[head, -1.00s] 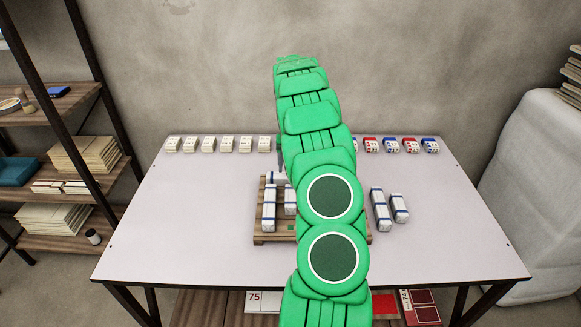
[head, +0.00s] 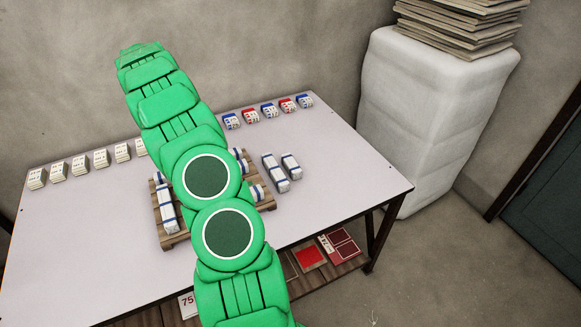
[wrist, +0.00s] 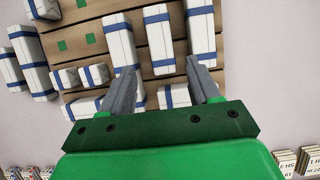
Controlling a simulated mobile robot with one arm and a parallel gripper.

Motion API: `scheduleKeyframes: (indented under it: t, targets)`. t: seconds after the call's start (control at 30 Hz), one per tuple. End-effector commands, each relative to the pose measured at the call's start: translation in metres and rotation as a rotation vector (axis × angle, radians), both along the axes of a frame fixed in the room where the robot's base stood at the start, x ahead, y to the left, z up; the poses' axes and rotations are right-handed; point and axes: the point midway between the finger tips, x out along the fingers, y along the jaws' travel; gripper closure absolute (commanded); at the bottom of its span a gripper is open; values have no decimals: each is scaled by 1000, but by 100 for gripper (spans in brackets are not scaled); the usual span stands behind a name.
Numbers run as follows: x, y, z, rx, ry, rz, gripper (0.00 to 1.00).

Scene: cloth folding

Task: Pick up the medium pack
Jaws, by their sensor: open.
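White packs with blue bands, in several sizes, lie on a slatted wooden pallet (head: 178,239); its slats also show in the wrist view (wrist: 80,18). In the wrist view a long pack (wrist: 200,28) is at the right, a mid-length pack (wrist: 157,42) stands left of it, and another mid-length pack (wrist: 118,42) further left. Small packs (wrist: 95,75) lie lower. I cannot tell which one is the medium pack. My gripper (wrist: 160,70) is open, its fingers apart over the pallet, nothing visibly held. In the head view my green arm hides the gripper and part of the pallet.
Two banded packs, a longer one (head: 274,174) and a shorter one (head: 291,166), lie on the table (head: 330,165) right of the pallet. White boxes (head: 80,165) and red and blue boxes (head: 268,110) line the back edge. The table's right side is clear.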

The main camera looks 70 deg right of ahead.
Motion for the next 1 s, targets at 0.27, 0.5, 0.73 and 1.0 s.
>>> scheduleKeyframes:
  t: [0.27,0.5,0.73,1.0]
  targets:
    - [0,0,0,0,0,0,38]
    - [0,0,0,0,0,0,40]
    - [-12,-20,-1,-13,-21,-13,40]
    - [-91,-124,-10,-97,-126,-58,40]
